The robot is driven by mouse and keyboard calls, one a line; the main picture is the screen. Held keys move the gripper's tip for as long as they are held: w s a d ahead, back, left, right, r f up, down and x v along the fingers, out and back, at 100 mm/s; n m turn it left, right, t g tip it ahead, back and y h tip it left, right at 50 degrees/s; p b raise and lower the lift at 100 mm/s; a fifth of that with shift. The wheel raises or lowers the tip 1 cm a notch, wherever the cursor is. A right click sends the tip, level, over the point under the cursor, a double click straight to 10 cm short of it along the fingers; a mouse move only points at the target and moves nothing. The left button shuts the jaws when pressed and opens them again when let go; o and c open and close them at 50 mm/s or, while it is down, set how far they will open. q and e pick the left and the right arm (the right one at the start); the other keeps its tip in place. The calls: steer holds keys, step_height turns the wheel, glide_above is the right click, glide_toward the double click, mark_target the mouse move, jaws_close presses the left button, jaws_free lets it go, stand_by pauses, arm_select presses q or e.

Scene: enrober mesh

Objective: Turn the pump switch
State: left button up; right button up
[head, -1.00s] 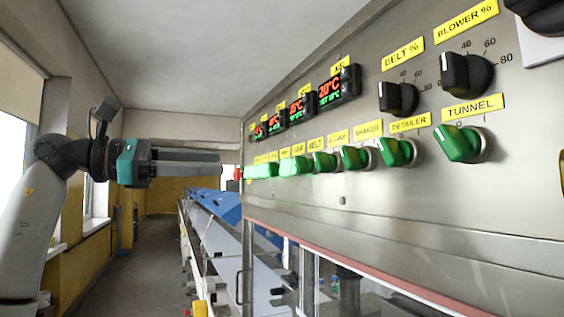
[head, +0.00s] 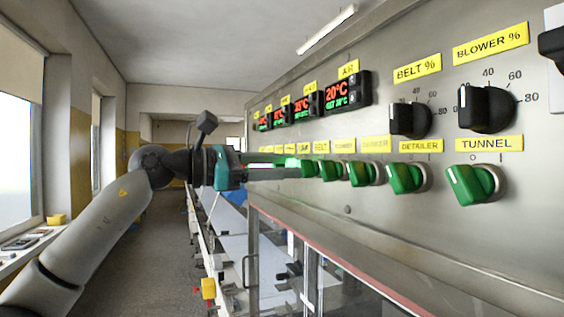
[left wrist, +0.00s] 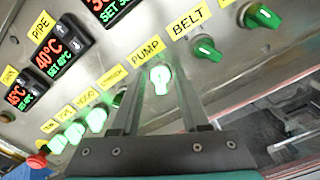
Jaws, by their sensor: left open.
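The pump switch (left wrist: 160,80) is a lit green knob under the yellow PUMP label (left wrist: 147,50) in the left wrist view. My left gripper (left wrist: 158,70) is open, with one finger on each side of the switch in that picture. Whether the fingers touch it I cannot tell. In the head view my left gripper (head: 300,169) reaches in from the left, its fingertips close to the row of green switches. The pump switch is hard to make out there behind the fingers and glow. My right gripper is not in view.
The BELT switch (left wrist: 206,48) is beside the pump switch, on the right. Several lit green switches and a red button (left wrist: 37,160) are to its left. Temperature displays (head: 338,92) and black dials (head: 487,108) sit above. Glass doors (head: 300,265) are below the panel.

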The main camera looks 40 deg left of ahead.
arm_select(q)
steer(key=shift+c, duration=0.2)
jaws_close()
steer(key=shift+n, duration=0.4)
steer(key=n+b, duration=0.3)
steer(key=n, duration=0.7)
steer(key=shift+a+n, duration=0.15)
steer(key=shift+n, duration=0.55)
stand_by(0.3)
